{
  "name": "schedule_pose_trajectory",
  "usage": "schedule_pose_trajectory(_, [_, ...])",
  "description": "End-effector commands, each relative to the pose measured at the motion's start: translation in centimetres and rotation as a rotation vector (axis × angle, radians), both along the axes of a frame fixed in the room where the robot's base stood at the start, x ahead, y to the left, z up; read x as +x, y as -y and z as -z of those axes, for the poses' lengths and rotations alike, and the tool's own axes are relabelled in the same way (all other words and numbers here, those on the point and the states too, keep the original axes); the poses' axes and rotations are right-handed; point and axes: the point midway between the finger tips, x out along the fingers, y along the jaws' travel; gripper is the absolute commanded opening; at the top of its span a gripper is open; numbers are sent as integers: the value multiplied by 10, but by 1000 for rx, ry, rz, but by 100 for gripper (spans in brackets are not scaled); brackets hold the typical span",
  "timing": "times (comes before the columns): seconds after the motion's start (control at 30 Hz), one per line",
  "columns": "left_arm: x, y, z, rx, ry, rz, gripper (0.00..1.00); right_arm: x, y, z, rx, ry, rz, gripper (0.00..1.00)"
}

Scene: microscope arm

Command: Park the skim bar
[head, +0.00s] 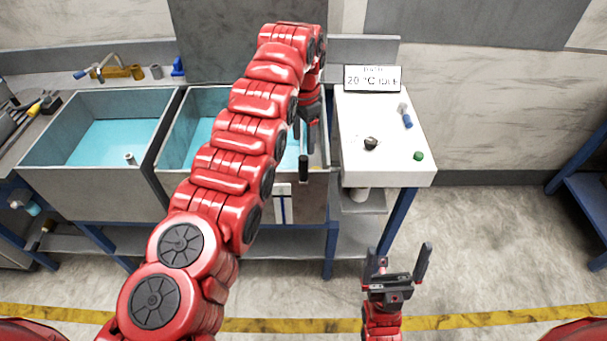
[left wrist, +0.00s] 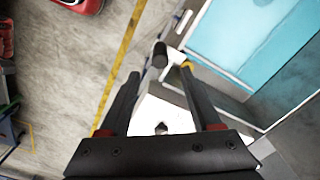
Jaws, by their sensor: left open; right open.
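A black upright handle (head: 303,168) stands at the front right edge of the right tank; I take it for the handle of the skim bar, though my left arm hides most of what it joins. In the left wrist view the handle (left wrist: 160,58) shows between and beyond my open fingertips, not gripped. My left gripper (head: 305,124) is open, over the right side of that tank, just behind the handle in the head view. My right gripper (head: 397,258) is open and empty, over the floor in front of the white counter.
The right tank (head: 176,150) and left tank (head: 95,185) hold blue liquid. The white counter (head: 385,165) carries a display (head: 372,78) reading 20 °C IDLE, a dark small object (head: 371,143), a green ball (head: 418,156) and a blue-handled item (head: 406,118). The front floor is clear.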

Motion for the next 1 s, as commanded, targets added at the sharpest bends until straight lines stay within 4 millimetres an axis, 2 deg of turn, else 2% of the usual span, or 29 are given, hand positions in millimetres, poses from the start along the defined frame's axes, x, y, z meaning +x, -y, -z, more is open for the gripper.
schedule_pose_trajectory(0.03, [0,1,3,0,0,1,64,0,0,-8,0,1,0,100])
schedule_pose_trajectory(0.17, [0,0,23,2,-1,0,64,0,0,-15,0,1,0,100])
schedule_pose_trajectory(0.4, [-3,0,81,5,-11,3,64,0,0,-38,0,1,0,100])
schedule_pose_trajectory(0.5, [-1,0,99,3,-4,1,64,0,0,-24,0,1,0,100])
schedule_pose_trajectory(0.7, [0,0,111,2,-1,0,64,0,0,-21,0,1,0,100])
schedule_pose_trajectory(0.93, [0,0,111,2,-1,0,64,0,0,-21,0,1,0,100])
schedule_pose_trajectory(0.97, [0,0,111,2,-1,0,63,0,0,-21,0,1,0,100])
schedule_pose_trajectory(1.0, [0,0,111,2,-1,0,55,0,0,-21,0,1,0,100])
